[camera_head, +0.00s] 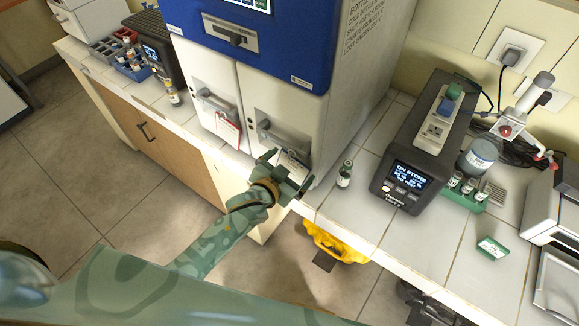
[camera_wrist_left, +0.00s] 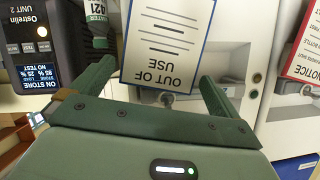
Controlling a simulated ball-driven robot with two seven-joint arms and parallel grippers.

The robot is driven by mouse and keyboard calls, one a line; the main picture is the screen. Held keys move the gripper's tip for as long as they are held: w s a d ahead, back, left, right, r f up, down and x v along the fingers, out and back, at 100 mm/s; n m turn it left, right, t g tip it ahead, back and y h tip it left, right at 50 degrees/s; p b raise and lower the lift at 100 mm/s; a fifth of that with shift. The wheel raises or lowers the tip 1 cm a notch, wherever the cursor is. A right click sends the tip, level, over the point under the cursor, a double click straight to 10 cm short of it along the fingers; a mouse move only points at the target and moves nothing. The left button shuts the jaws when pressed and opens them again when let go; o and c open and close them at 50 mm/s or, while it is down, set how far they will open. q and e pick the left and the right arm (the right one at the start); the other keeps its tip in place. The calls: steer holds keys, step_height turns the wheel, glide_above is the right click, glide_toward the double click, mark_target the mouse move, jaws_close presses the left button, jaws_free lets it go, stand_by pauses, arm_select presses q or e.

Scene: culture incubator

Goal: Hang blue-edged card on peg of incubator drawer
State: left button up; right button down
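The blue-edged card (camera_wrist_left: 165,45), white with the words "OUT OF USE", is in front of the right incubator drawer (camera_head: 281,110). In the head view a pale part of the card (camera_head: 292,160) shows beyond my left gripper (camera_head: 287,171). In the left wrist view my left gripper (camera_wrist_left: 157,85) is open, its fingers apart on either side of the card. A round metal peg end (camera_wrist_left: 167,98) shows at the card's lettered end; I cannot tell whether the card hangs on it. My right gripper is not in view.
A red-edged card (camera_head: 228,129) hangs on the left drawer. A small green-capped bottle (camera_head: 345,174) stands right of my left gripper, beside the dark "ON STORE" unit (camera_head: 402,184). A yellow object (camera_head: 335,244) sits below the counter edge. Some counter in front is clear.

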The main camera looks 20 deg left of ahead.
arm_select(q)
steer(key=p+v, duration=0.1)
steer(key=v, duration=1.5)
steer(key=shift+p, duration=0.3)
steer(key=shift+s+a, duration=0.1)
steer(key=s+a+f+g+y+b, duration=0.15)
steer(key=s+f, duration=0.25)
steer(key=f, duration=0.5)
steer(key=s+a+f+g, duration=0.2)
steer(key=s+f+g, duration=0.15)
steer(key=f, duration=0.55)
steer(key=s+a+f+g+b, duration=0.15)
steer(key=s+f, duration=0.25)
steer(key=f, duration=0.5)
steer(key=s+a+f+n+g+y+b, duration=0.1)
steer(key=s+a+f+g+b, duration=0.1)
steer(key=s+f, duration=0.7)
steer(key=s+a+f+n+g+b, duration=0.1)
steer(key=s+a+f+g+b, duration=0.1)
steer(key=s+f, duration=0.7)
steer(key=shift+f+g+y+b, duration=0.35)
steer(key=shift+f+g+b, duration=0.2)
steer(key=shift+f+g, duration=0.3)
